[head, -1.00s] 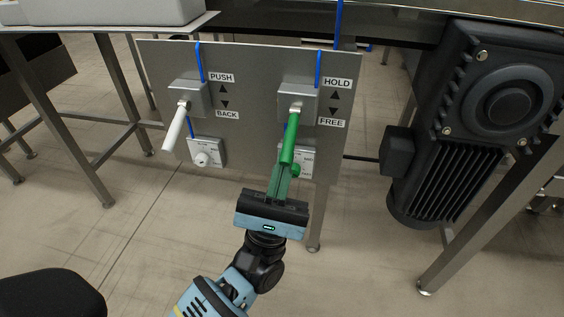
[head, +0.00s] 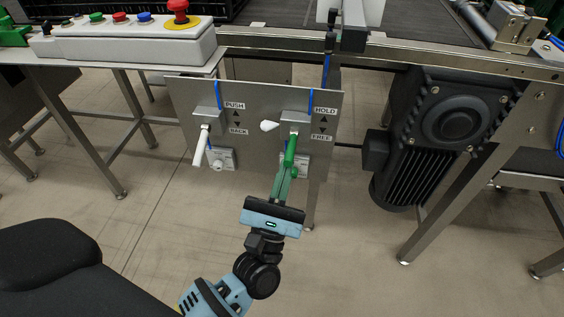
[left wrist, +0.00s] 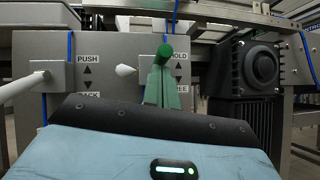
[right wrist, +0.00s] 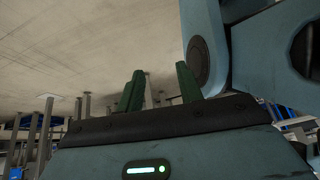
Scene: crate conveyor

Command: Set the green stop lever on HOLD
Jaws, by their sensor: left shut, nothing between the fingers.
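The green stop lever (head: 291,151) sticks out from its grey block on the panel, beside the HOLD label (head: 325,111) and the FREE label (head: 321,138). In the left wrist view, the lever's round end (left wrist: 165,52) faces the camera. My left gripper (head: 282,180) is shut and empty. Its green fingertips (left wrist: 160,75) are just under the lever's outer end; I cannot tell if they touch. The lever's base is partly hidden. My right gripper (right wrist: 160,85) has its fingers apart, with nothing between them; it is outside the head view.
A white lever (head: 200,148) with PUSH and BACK labels is to the left. A white tapered piece (head: 269,126) shows between the levers. A black motor (head: 435,140) is to the right. A button box (head: 130,45) stands upper left. Open floor lies below.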

